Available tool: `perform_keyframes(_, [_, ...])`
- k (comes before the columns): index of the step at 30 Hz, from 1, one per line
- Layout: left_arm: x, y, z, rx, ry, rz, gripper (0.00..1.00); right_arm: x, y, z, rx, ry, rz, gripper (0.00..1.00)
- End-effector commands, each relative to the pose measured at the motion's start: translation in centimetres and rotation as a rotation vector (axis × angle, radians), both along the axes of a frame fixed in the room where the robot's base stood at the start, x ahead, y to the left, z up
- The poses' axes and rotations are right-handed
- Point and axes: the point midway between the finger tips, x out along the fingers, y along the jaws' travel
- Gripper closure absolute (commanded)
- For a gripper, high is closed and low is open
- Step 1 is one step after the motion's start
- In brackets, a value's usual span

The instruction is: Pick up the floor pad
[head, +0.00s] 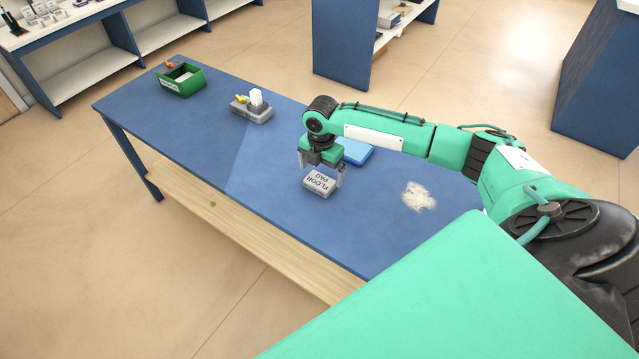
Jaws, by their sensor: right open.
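The floor pad (319,184) is a small grey block with dark "FLOOR PAD" lettering on its top. It lies on the blue table (240,160), near the front edge. My right gripper (320,178) points down over the pad, with its two fingers apart, one on the left and one on the right side of it. I cannot tell whether the fingers touch the pad. My left gripper is not in view.
A blue flat item (355,151) lies just behind my right gripper. A grey tray with small items (252,110) and a green bin (182,80) stand farther left. A pale powdery patch (418,196) lies to the right.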

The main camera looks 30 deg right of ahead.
Motion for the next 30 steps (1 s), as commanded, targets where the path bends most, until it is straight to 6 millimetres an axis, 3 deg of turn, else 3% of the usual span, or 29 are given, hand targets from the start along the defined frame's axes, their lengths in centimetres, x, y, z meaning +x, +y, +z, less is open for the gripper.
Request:
perform_keyframes(9, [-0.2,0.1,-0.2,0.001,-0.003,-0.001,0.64,0.4,0.2,-4.4,0.000,0.003,0.000,0.00])
perform_keyframes(17, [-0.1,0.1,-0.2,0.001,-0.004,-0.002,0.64,0.5,0.2,-4.8,0.000,0.001,0.001,0.00])
perform_keyframes(18, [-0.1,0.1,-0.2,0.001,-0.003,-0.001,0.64,0.5,0.2,-4.7,0.000,0.001,0.001,0.02])
perform_keyframes(25, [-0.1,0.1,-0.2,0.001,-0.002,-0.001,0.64,0.5,0.2,-4.7,0.000,0.001,0.000,0.45])
perform_keyframes(30, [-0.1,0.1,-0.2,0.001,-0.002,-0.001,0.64,0.5,0.2,-4.7,0.000,0.001,0.000,0.45])
